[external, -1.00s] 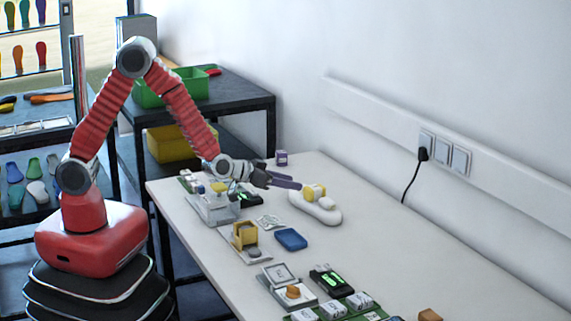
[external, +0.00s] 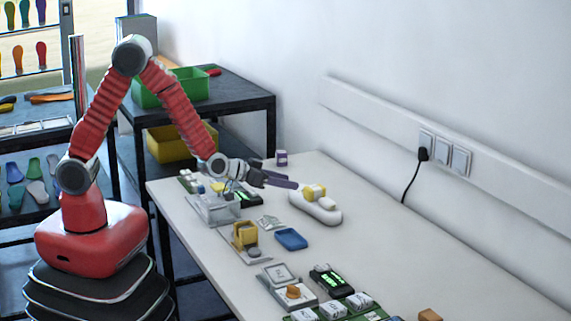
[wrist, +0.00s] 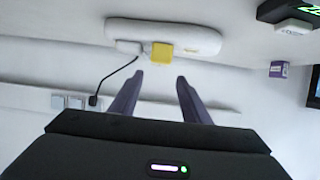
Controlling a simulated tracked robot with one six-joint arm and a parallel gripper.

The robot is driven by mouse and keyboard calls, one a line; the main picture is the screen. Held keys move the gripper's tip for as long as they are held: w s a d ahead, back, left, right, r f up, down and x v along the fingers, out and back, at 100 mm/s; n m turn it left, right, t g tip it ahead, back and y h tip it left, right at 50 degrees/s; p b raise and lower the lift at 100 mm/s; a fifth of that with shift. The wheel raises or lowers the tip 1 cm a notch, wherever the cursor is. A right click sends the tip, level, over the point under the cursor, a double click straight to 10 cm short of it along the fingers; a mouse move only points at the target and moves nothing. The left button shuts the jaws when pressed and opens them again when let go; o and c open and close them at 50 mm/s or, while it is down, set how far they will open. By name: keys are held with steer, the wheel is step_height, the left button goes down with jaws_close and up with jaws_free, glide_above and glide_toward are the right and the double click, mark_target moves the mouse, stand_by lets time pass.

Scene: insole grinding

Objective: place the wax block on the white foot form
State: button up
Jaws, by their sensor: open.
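The yellow wax block (external: 314,191) sits on top of the white foot form (external: 322,213), which lies on the table. In the wrist view the yellow block (wrist: 162,53) rests against the white form (wrist: 205,40), near its middle. My gripper (external: 295,184) is open and empty, its dark purple fingers close to the left of the block. In the wrist view my gripper (wrist: 155,85) has its fingers apart, with the block beyond the tips and clear of them.
A blue tray (external: 291,239), an orange-yellow holder (external: 244,235) and a clear fixture (external: 214,210) stand along the table's left side. A small purple box (external: 281,158) is at the back. The table right of the form is clear up to the wall.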

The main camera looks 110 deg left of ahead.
steer(key=s+d+r+m+h, duration=0.2)
steer(key=d+r+m+h, duration=0.3)
steer(key=d, duration=0.6)
steer(key=s+d+r+h, duration=0.25)
steer(key=d+r, duration=0.45)
steer(key=d, duration=0.4)
steer(key=s+d+r+m+g+h, duration=0.1)
steer(key=s+d, duration=0.4)
steer(key=s, duration=0.6)
steer(key=s+d+r+m+g+h, duration=0.1)
steer(key=s+d, duration=0.4)
steer(key=s, duration=0.7)
steer(key=shift+s+d+r+m+g, duration=0.15)
steer(key=shift+s+r+m+g, duration=0.1)
steer(key=shift+r+m+g, duration=0.65)
